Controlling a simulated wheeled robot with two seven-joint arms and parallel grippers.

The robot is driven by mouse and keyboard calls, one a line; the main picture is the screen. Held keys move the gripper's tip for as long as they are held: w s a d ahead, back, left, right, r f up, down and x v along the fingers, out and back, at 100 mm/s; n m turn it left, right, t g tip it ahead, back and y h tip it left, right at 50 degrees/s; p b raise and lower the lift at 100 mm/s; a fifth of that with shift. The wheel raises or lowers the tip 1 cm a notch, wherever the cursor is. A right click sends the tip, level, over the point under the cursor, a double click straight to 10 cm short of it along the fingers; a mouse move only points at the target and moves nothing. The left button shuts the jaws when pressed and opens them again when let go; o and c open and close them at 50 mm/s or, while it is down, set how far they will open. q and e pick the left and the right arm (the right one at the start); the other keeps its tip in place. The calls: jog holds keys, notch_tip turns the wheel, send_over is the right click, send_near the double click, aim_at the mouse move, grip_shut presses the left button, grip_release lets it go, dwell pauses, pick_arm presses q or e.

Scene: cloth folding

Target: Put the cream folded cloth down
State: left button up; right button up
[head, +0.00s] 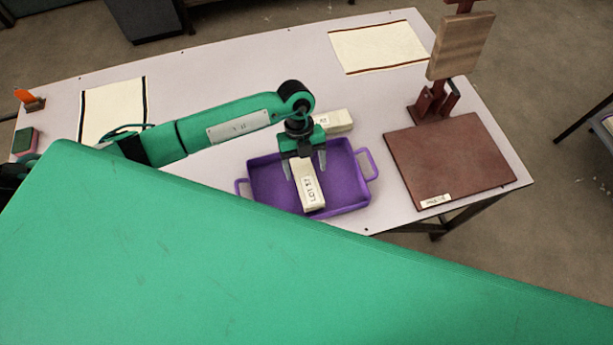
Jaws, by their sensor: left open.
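A cream folded cloth (308,190), a narrow bundle with a lettered label, lies in the purple tray (361,196). My left gripper (305,170) points down over the tray at the far end of this cloth. Its fingers are apart, one to each side of the cloth, and open. The cloth's far end is hidden under the gripper. A second cream folded bundle (338,121) lies on the table just behind the tray, partly hidden by my left arm. My right gripper is not in view.
Flat cream cloths with dark edge stripes lie at the left (112,107) and back right (378,47). A brown board (450,160) and an upright wooden panel on a red stand (460,46) are at the right. The table (235,88) is bare between the flat cloths.

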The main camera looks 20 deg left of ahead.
pick_arm(q)
jog(key=v, duration=0.7)
jog(key=shift+b, duration=0.4)
jog(key=shift+s, duration=0.1)
